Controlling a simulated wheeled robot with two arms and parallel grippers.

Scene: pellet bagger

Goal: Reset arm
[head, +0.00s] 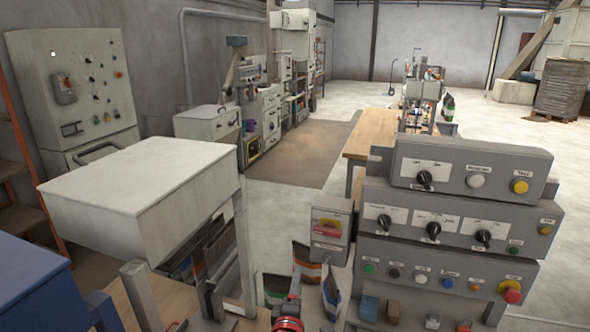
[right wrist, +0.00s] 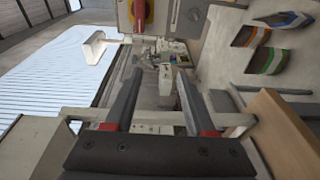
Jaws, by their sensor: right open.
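My right gripper (head: 293,287) shows small at the bottom middle of the head view, below a grey switch box (head: 330,250) with a red and yellow rotary switch (head: 327,228). In the right wrist view its two dark fingers (right wrist: 157,90) stand well apart, with nothing between them. The red switch also shows at the top of that view (right wrist: 141,12), beyond the fingertips and apart from them. My left gripper cannot be made out in either view.
A grey control panel (head: 455,214) with knobs and buttons stands to the right of the right gripper. Bags (head: 307,259) stand close around the gripper. A white-lidded machine (head: 140,175) is at the left. Open floor (head: 290,220) lies beyond.

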